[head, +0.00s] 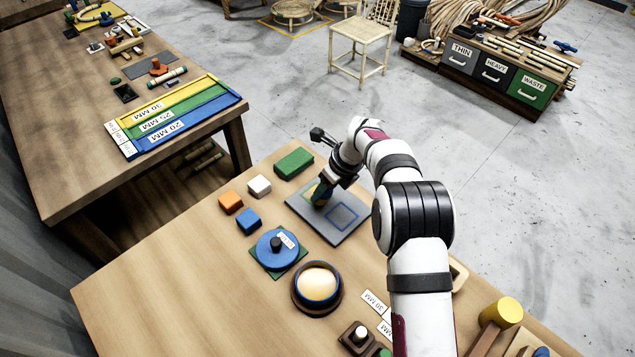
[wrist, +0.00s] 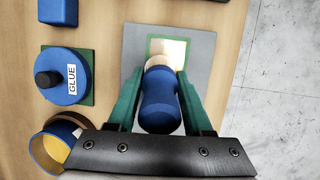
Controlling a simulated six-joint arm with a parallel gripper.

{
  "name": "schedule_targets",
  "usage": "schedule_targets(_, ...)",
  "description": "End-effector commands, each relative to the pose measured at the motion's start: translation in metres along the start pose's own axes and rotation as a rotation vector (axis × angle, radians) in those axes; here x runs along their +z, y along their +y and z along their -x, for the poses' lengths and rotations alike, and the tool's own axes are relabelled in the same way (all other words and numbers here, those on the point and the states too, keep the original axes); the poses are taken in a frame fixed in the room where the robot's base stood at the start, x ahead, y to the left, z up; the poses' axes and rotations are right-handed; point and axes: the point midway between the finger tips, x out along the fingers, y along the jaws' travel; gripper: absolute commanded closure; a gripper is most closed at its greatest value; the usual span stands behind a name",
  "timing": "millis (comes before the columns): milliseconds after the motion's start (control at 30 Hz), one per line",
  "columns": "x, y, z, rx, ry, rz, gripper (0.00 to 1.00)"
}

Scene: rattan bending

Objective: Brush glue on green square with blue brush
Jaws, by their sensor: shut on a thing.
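My gripper (head: 322,188) is shut on the blue brush (wrist: 159,108), whose handle sits between the two green fingers in the wrist view. The brush's pale tan end points at the green square (wrist: 151,42), an outline on a grey board (wrist: 200,48). The area inside the outline looks cream and glossy. The brush tip overlaps the square's near edge in the wrist view; contact is hard to tell. The glue pot (head: 317,285) stands open with cream glue inside. Its blue lid (head: 268,252), labelled GLUE in the wrist view (wrist: 60,88), lies on a green pad.
The grey board (head: 341,236) also carries a blue square outline (head: 342,215). Orange (head: 231,202), white (head: 259,186), blue (head: 248,220) and green (head: 294,163) blocks lie left of and behind the board. A yellow-headed mallet (head: 502,312) is at the front right. The table's left front is clear.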

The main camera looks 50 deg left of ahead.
Motion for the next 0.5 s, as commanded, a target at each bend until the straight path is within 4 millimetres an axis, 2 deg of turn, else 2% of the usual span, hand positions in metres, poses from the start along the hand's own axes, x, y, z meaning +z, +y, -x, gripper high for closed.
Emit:
schedule_targets(267,0.03,0.0,0.001,-0.002,-0.003,0.004,1.0)
schedule_targets(500,0.051,-0.001,-0.007,-0.001,-0.003,0.004,1.0)
